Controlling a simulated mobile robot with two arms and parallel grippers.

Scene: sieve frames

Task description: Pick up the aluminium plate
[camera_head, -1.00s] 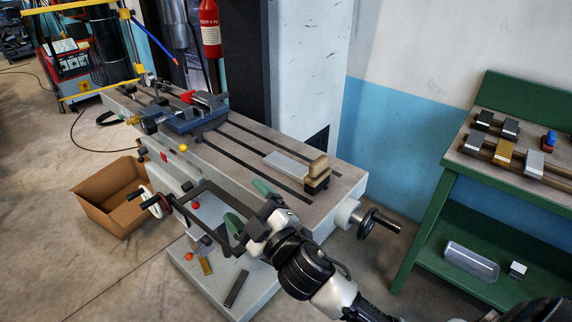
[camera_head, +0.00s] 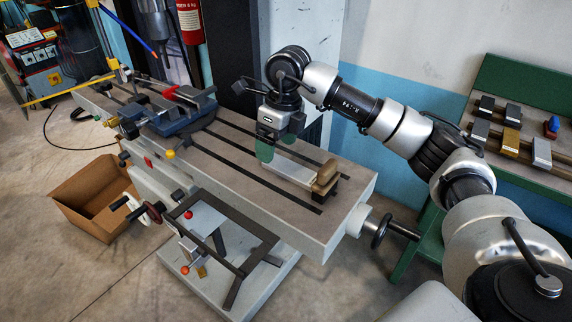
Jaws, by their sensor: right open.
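A light grey, flat aluminium plate (camera_head: 291,170) lies on the slotted table of the milling machine (camera_head: 232,172), its right end against a wooden-topped block (camera_head: 325,181). My right gripper (camera_head: 275,146) points down over the plate's left end. Its two green-tipped fingers are apart, one on the near side and one toward the far side. The fingers hide part of that end, and I cannot tell whether they touch the plate. My left gripper is not in view.
A blue vise (camera_head: 180,113) with a red part stands left on the machine table. A handwheel (camera_head: 381,231) sticks out at its right end. A cardboard box (camera_head: 90,200) is on the floor. A green bench (camera_head: 520,150) at right holds several small blocks.

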